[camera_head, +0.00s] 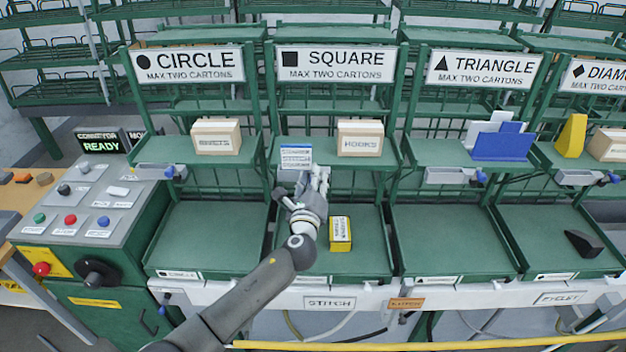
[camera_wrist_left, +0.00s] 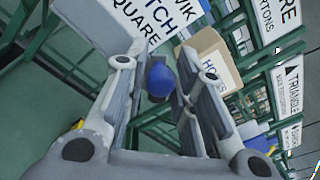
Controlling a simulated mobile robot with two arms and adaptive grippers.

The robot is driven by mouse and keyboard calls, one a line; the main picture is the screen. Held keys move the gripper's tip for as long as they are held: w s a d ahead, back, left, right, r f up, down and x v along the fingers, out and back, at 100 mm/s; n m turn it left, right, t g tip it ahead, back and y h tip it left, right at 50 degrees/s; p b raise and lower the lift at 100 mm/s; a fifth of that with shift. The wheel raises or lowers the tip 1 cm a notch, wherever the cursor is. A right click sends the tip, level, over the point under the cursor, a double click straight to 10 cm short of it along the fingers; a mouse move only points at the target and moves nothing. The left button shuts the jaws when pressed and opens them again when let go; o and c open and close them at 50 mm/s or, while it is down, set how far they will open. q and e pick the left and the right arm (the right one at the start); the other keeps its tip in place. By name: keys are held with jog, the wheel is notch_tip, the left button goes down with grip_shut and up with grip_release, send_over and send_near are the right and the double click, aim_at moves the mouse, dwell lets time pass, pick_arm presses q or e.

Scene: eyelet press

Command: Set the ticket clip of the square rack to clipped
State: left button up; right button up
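The square rack (camera_head: 335,64) stands centre-left in the head view, with a ticket card (camera_head: 296,156) at the front edge of its upper shelf. The card (camera_wrist_left: 143,18) also shows large in the left wrist view, with printed words including SQUARE. A blue ball knob (camera_wrist_left: 160,79) sits between the fingers of my left gripper (camera_wrist_left: 163,52). The fingers are apart, one on each side of the knob; contact is unclear. In the head view my left gripper (camera_head: 319,180) hides the knob and most of the clip. My right gripper is not in view.
A HOOKS carton (camera_head: 360,138) stands on the same upper shelf, right of the card. A yellow box (camera_head: 340,234) is on the lower shelf. The circle rack's clip (camera_head: 154,172) and triangle rack's clip (camera_head: 447,176) flank it. A control console (camera_head: 90,200) is at left.

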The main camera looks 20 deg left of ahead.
pick_arm(q)
grip_shut()
jog(key=shift+f+n+b, duration=0.45)
jog(key=shift+n+b, duration=0.05)
jog(key=shift+b, duration=0.5)
jog(key=shift+a+n+b, duration=0.15)
jog(key=shift+n+b, duration=0.25)
jog(key=shift+b, duration=0.15)
jog(key=o, duration=0.5)
grip_release()
jog(key=shift+r, duration=0.1)
jog(key=shift+o, duration=0.2)
jog(key=shift+s, duration=0.1)
jog(key=s+d, duration=0.2)
jog(key=s, duration=0.9)
jog(key=shift+s, duration=0.4)
